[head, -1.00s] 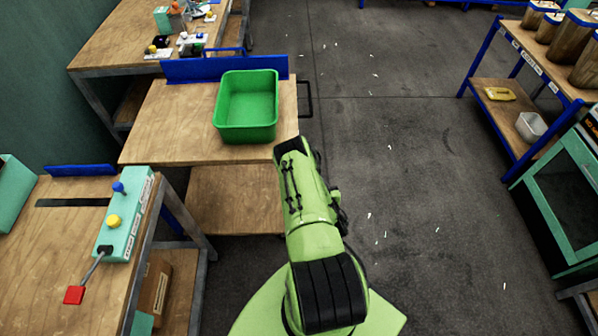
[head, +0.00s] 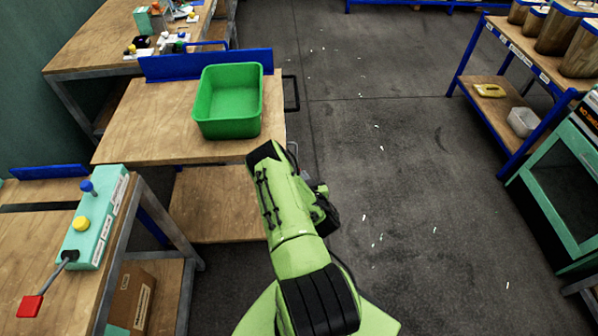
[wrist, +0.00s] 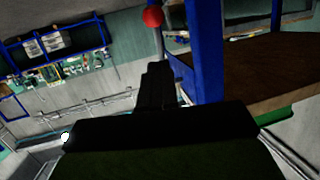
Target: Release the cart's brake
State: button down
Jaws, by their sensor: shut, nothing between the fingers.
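The cart (head: 130,145) looks like the two-level wooden stand left of my arm in the head view, with a blue back panel and a black handle (head: 292,93) on its right side. A green bin (head: 228,100) stands on its top. In the wrist view, a red ball knob (wrist: 153,17) on a thin rod shows beside a blue post (wrist: 205,50); it may be the brake lever. My gripper (wrist: 156,70) is shut and empty, pointing up the picture just below the knob, apparently apart from it. My arm hides the gripper in the head view.
A bench at left carries a teal control box (head: 95,222) with a red-ended lever (head: 30,305). A blue-framed rack (head: 500,95) and a teal machine (head: 565,195) stand at right. The grey floor (head: 400,180) between is open.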

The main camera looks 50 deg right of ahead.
aim_at(297, 164)
jog(key=b+x, duration=0.1)
jog(key=x, duration=0.5)
jog(key=shift+w+d+f+b, duration=0.35)
jog(key=shift+w+d+f, duration=0.25)
jog(key=shift+d+f, duration=0.1)
jog(key=shift+r, duration=0.15)
jog(key=shift+w, duration=0.1)
